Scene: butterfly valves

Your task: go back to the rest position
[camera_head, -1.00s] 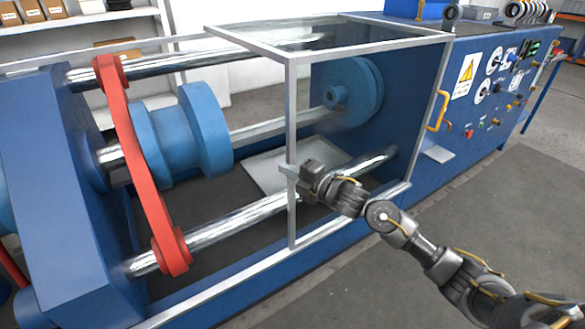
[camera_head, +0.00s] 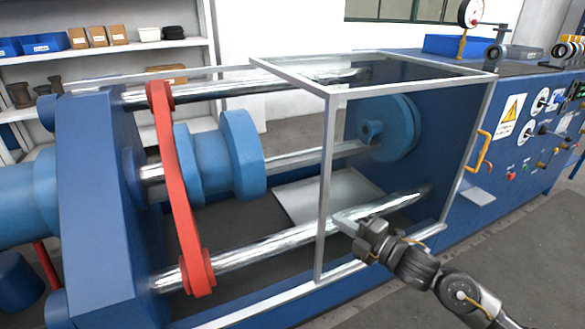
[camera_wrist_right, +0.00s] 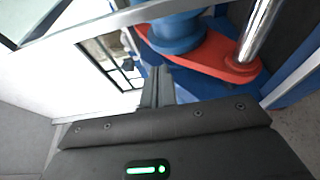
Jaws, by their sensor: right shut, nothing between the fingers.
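My right gripper (camera_head: 344,222) is in the lower middle of the head view, its arm coming in from the lower right. Its fingers are together and hold nothing. They show just right of the upright corner post of the clear guard (camera_head: 328,180); I cannot tell whether they touch it. In the right wrist view the closed fingers (camera_wrist_right: 157,85) point toward the red link arm and a blue cylinder. My left gripper is not in view.
The blue test machine (camera_head: 95,190) has steel rods, a red link arm (camera_head: 178,190) and blue flanges (camera_head: 240,155). Shelves (camera_head: 110,55) stand behind at left. Open floor lies at the lower right.

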